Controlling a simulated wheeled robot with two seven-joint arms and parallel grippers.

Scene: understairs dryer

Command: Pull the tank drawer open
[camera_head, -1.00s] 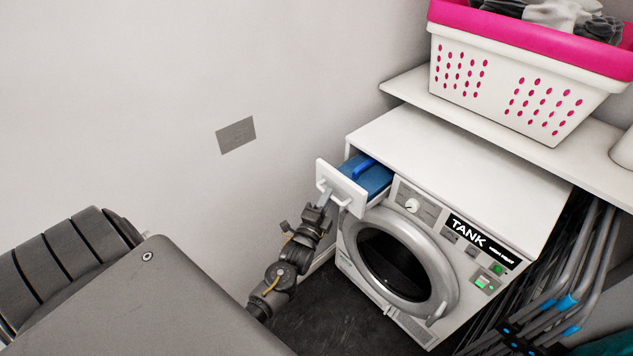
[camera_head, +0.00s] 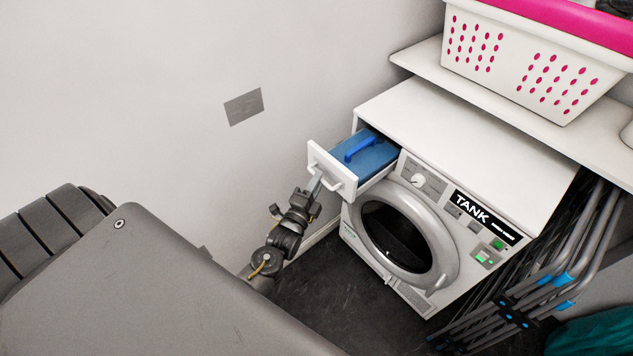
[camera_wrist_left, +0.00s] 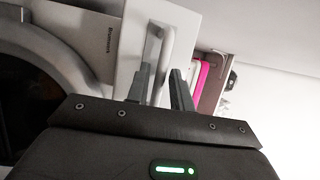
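The tank drawer (camera_head: 345,177) sticks out well from the upper left of the white dryer (camera_head: 470,130). It has a white front with a white handle (camera_head: 333,185), and a blue tank (camera_head: 378,159) with a blue grip lies inside. My left gripper (camera_head: 317,184) is at the handle on the drawer front. My right gripper is not in view.
A white basket with a pink rim (camera_head: 520,65) stands on a shelf (camera_head: 425,62) above the dryer. A folded rack (camera_head: 545,285) leans at the dryer's right. The wall (camera_head: 190,60) is left of the drawer; dark floor (camera_head: 330,290) lies in front.

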